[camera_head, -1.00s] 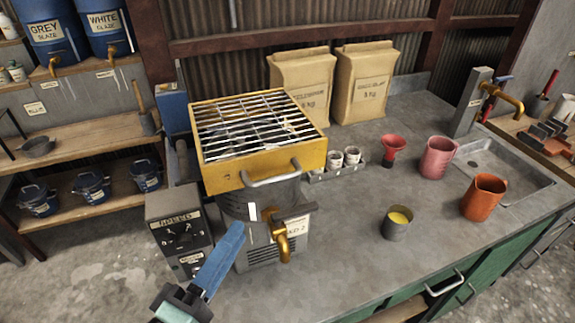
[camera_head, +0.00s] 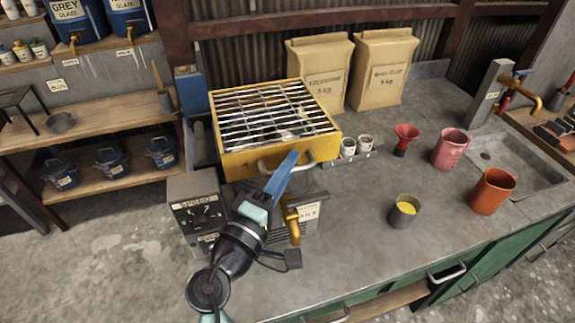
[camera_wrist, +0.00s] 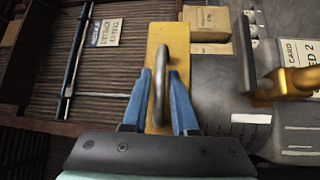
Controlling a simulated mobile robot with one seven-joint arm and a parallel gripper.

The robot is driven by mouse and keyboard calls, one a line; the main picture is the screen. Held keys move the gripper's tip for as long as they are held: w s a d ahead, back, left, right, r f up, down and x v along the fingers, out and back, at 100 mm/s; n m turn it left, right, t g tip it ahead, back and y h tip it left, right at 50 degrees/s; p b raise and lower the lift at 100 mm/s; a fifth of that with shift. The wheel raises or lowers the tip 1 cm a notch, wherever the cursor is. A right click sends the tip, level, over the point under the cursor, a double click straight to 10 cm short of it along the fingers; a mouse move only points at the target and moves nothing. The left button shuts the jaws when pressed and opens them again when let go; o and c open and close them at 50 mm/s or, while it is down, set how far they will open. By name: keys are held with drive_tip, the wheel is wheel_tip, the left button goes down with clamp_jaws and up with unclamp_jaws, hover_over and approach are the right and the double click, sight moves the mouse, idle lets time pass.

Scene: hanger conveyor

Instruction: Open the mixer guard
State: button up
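The mixer guard (camera_head: 234,165) is a yellow frame with a wire grid on top, lying flat over the mixer. Its grey bar handle (camera_head: 305,158) is on the front face, partly hidden by my blue fingers. My gripper (camera_head: 290,158) is at this handle. In the wrist view, the handle (camera_wrist: 158,90) stands between the two blue fingers of my gripper (camera_wrist: 163,75), in front of the yellow guard face (camera_wrist: 174,45). The fingers are apart, one on each side of the handle. I see no clear grip on it.
A speed control box (camera_head: 197,213) stands left of the mixer, and a brass tap (camera_head: 293,226) is below the guard. A grey cup (camera_head: 403,218), orange jug (camera_head: 492,192), pink jug (camera_head: 450,148) and red funnel (camera_head: 405,138) stand right. Paper sacks (camera_head: 383,70) stand behind.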

clamp_jaws()
idle(1.4)
